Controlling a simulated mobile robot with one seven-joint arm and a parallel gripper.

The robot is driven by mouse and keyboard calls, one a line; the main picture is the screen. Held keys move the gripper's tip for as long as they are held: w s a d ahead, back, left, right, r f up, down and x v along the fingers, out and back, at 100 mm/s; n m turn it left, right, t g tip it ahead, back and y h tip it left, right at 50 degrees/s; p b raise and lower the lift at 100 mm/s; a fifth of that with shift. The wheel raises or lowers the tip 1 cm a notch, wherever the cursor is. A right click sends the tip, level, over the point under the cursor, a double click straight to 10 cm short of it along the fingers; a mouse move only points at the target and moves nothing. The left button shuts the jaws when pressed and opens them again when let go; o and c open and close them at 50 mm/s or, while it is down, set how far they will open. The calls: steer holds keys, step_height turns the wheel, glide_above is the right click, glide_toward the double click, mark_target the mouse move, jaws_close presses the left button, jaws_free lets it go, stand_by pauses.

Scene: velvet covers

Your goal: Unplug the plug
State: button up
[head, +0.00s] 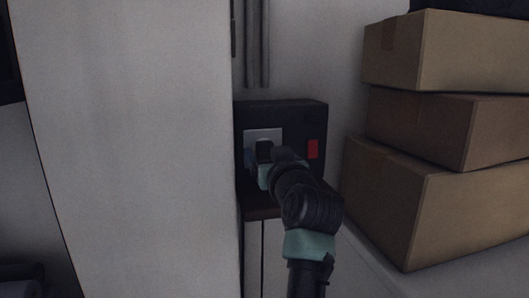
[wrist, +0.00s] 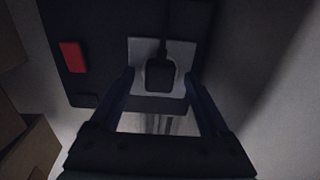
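The black plug (wrist: 160,74) sits in the pale socket plate (wrist: 178,48) on a dark box, with its cord running up in the wrist view. In the head view the plug (head: 264,148) shows as a dark shape on the plate (head: 262,134), partly covered by my arm. My gripper (wrist: 160,80) is open, with one finger on each side of the plug. In the wrist view a gap shows between the plug and each finger. In the head view my gripper (head: 264,165) is at the plate's lower part, its fingertips mostly hidden.
The dark box (head: 318,122) carries a red switch (head: 313,149) right of the plate. Stacked cardboard boxes (head: 440,130) stand at the right. A large pale panel (head: 130,150) rises close on the left. Vertical pipes (head: 257,45) run above the box.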

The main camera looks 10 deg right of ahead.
jaws_close()
steer(key=shift+s+f, duration=0.1)
steer(key=shift+s, duration=0.05)
stand_by(0.4)
